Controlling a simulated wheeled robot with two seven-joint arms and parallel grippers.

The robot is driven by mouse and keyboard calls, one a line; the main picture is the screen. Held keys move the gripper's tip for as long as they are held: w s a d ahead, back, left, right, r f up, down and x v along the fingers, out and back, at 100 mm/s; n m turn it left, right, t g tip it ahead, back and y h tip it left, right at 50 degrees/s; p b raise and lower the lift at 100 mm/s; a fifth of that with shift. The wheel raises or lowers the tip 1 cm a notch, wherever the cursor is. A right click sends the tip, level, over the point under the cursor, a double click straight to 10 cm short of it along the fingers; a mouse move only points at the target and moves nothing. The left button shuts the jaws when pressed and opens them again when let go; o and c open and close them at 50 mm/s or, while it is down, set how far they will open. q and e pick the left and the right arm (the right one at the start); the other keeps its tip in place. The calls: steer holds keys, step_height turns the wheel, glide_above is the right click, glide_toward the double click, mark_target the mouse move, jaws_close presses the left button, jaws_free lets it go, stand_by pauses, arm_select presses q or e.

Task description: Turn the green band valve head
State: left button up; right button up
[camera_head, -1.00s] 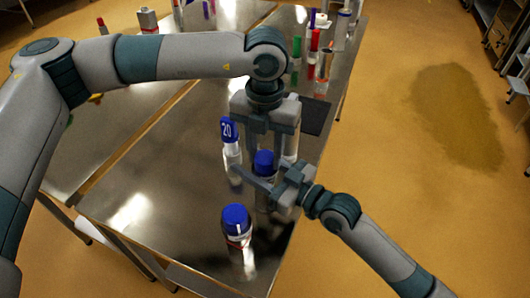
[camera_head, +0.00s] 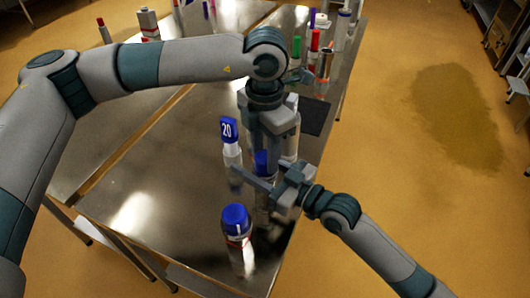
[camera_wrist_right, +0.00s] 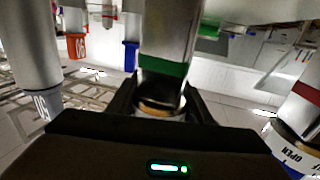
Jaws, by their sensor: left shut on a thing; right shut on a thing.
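The green band valve is an upright metal cylinder with a blue head (camera_head: 261,161) near the table's right edge. Its green band (camera_wrist_right: 163,67) shows in the right wrist view, with a gold ring at one end of the body. My right gripper (camera_head: 266,188) reaches in from the right and is shut around the valve body. My left gripper (camera_head: 268,150) points down from above and is shut on the blue head, which its fingers partly hide. The lower part of the body is mostly hidden behind the right gripper in the head view.
A blue-capped cylinder (camera_head: 237,222) with a red band stands in front. A blue tag marked 20 (camera_head: 229,130) stands close left on a white cylinder. Green and red-topped items (camera_head: 314,42) stand behind. The metal table (camera_head: 150,190) is clear on the left.

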mark_target(265, 156)
arm_select(q)
steer(key=o, duration=1)
steer(key=shift+o, duration=0.2)
step_height(265, 156, up, 12)
stand_by(0.4)
arm_select(e)
steer(key=o, duration=1.5)
steer(key=shift+c, duration=0.2)
steer(key=shift+s+d, duration=0.1)
steer(key=v, duration=1.1)
steer(key=shift+s+d, duration=0.25)
steer(key=shift+d, duration=0.05)
